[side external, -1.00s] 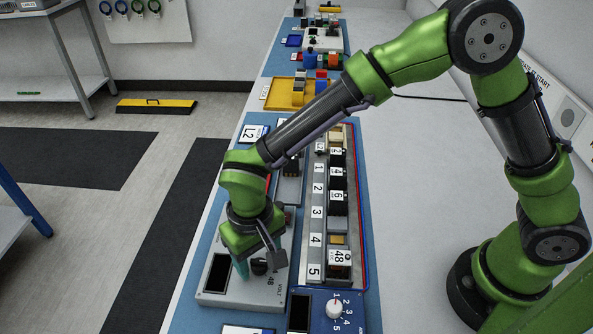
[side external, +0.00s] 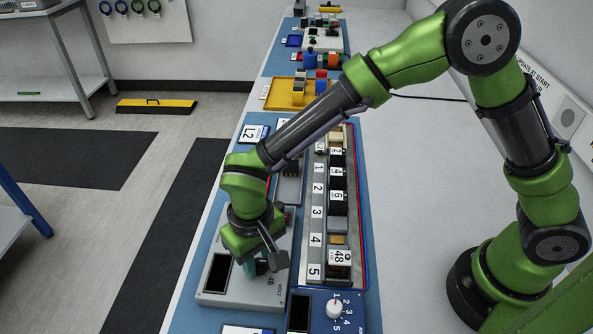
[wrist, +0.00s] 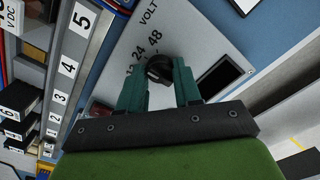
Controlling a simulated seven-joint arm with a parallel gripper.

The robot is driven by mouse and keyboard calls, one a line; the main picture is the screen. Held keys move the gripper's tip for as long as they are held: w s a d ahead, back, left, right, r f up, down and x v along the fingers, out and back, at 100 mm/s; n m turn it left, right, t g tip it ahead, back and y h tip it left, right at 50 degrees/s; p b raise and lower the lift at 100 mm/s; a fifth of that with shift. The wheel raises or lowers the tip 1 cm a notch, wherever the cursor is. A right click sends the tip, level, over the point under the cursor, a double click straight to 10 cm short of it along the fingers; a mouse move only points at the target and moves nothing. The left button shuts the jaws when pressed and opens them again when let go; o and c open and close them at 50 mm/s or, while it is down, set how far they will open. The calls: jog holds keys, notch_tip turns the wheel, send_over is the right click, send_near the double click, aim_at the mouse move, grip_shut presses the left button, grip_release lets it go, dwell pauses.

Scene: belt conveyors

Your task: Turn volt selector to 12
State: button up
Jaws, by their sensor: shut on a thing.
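The volt selector is a black round knob (wrist: 159,68) on a light grey panel (wrist: 200,35) printed VOLT, with 12, 24 and 48 around the knob. My gripper (wrist: 160,84) has its two teal fingers on either side of the knob and is shut on it in the wrist view. In the side view my gripper (side external: 254,267) is low over the grey panel (side external: 214,297), and the knob is hidden behind it. I cannot tell which number the knob points to. A dark display window (wrist: 218,77) is beside the knob.
A rack (side external: 312,228) with numbered slots and black blocks stands right of the panel. A blue box (side external: 349,325) with a white dial (side external: 334,309) is at the front. A yellow tray (side external: 283,93) lies farther back. The white table (side external: 420,180) is clear between rack and arm base.

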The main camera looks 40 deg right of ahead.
aim_at(258, 260)
jog(key=n, duration=0.4)
jog(key=shift+n, duration=2.2)
jog(key=o, duration=1)
jog(key=shift+o, duration=0.2)
notch_tip(258, 260, up, 17)
